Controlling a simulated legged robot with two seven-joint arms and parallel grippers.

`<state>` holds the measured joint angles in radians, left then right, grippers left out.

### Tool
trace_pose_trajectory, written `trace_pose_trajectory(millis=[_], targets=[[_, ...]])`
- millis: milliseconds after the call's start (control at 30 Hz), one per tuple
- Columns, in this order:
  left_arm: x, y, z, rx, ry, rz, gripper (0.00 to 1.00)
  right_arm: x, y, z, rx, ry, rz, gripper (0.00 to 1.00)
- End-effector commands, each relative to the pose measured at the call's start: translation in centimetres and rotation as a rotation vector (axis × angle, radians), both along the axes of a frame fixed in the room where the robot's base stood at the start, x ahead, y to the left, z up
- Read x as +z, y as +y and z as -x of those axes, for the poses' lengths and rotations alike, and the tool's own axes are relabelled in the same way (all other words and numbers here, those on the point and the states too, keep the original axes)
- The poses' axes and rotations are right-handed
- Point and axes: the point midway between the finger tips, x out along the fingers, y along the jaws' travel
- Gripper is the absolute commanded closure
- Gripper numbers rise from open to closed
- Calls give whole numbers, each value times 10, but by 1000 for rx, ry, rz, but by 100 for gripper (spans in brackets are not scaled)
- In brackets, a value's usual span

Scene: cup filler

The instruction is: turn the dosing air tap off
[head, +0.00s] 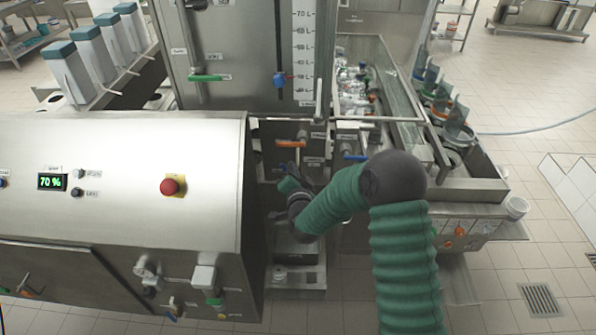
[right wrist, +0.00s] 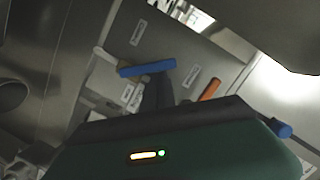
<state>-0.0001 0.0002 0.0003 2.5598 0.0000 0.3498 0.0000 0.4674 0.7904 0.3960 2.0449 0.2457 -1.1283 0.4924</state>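Several lever taps show, with labels too small to read, so I cannot tell which is the dosing air tap. In the head view, an orange-handled tap (head: 291,143) and a blue-handled tap (head: 355,157) are on the panel behind my right arm. My right gripper (head: 287,190) is low in front of the panel, left of my forearm and below the orange handle. In the right wrist view, a blue handle (right wrist: 147,69) lies just beyond the dark finger shapes (right wrist: 158,92); contact is unclear. An orange handle (right wrist: 210,88) is to their right. My left gripper is out of view.
A steel cabinet (head: 120,170) with a red stop button (head: 170,187) stands close on the left. A green-handled tap (head: 205,78) and a blue valve (head: 281,78) are higher up. A steel trough (head: 405,85) runs behind my right arm. Open floor lies at right.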

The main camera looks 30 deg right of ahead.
Motion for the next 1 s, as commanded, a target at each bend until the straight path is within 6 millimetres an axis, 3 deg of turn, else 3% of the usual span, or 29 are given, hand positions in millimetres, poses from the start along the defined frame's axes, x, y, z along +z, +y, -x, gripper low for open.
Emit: trace_pose_trajectory(millis=[700, 1000], targets=[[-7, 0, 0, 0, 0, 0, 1, -22, 30, -17, 7, 340, 552, 100], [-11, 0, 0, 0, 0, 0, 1, -30, 33, -19, 5, 386, 624, 100]])
